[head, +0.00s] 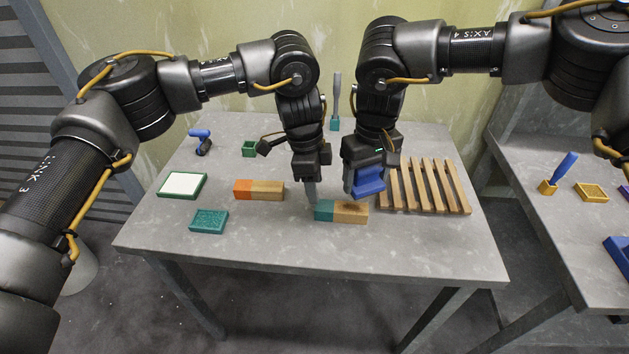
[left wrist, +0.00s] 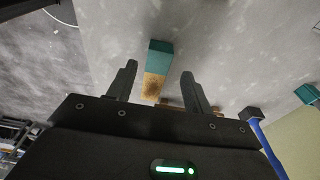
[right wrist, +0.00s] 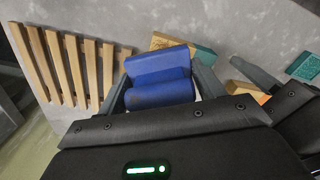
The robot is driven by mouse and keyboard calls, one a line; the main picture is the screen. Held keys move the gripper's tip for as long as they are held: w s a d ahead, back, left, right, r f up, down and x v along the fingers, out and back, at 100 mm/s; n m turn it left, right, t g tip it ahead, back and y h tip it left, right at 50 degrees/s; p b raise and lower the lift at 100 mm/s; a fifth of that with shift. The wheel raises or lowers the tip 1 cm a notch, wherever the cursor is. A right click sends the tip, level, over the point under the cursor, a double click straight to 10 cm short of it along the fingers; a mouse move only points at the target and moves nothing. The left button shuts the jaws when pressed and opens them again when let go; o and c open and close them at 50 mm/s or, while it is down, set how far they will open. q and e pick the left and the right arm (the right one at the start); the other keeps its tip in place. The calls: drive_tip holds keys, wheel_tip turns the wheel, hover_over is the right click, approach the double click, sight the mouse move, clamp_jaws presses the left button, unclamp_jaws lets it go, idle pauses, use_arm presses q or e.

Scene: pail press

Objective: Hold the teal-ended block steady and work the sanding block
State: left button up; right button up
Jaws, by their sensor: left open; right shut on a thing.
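The teal-ended block (head: 350,212) lies on the grey table, teal end to the left, with a dark patch on its bare wood. My left gripper (head: 312,200) is open at the teal end. In the left wrist view the block (left wrist: 160,50) shows between and beyond the open fingers (left wrist: 159,74); I see no contact. My right gripper (head: 366,184) is shut on the blue sanding block (head: 370,180), held above and behind the wood end. In the right wrist view the sanding block (right wrist: 158,72) hides part of the teal-ended block (right wrist: 205,56).
A slatted wooden rack (head: 425,187) lies just right of the block. The table front is clear. A second table (head: 560,215) stands at right.

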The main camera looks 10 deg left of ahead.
sight(319, 205)
use_arm(q)
drive_tip(key=shift+d+f, duration=0.2)
drive_tip(key=shift+f, duration=1.1)
drive_tip(key=shift+d+f, duration=0.25)
drive_tip(key=shift+f, duration=1)
drive_tip(key=shift+d+f, duration=0.2)
drive_tip(key=shift+f, duration=1.1)
clamp_jaws()
drive_tip(key=shift+o, duration=0.8)
unclamp_jaws()
clamp_jaws()
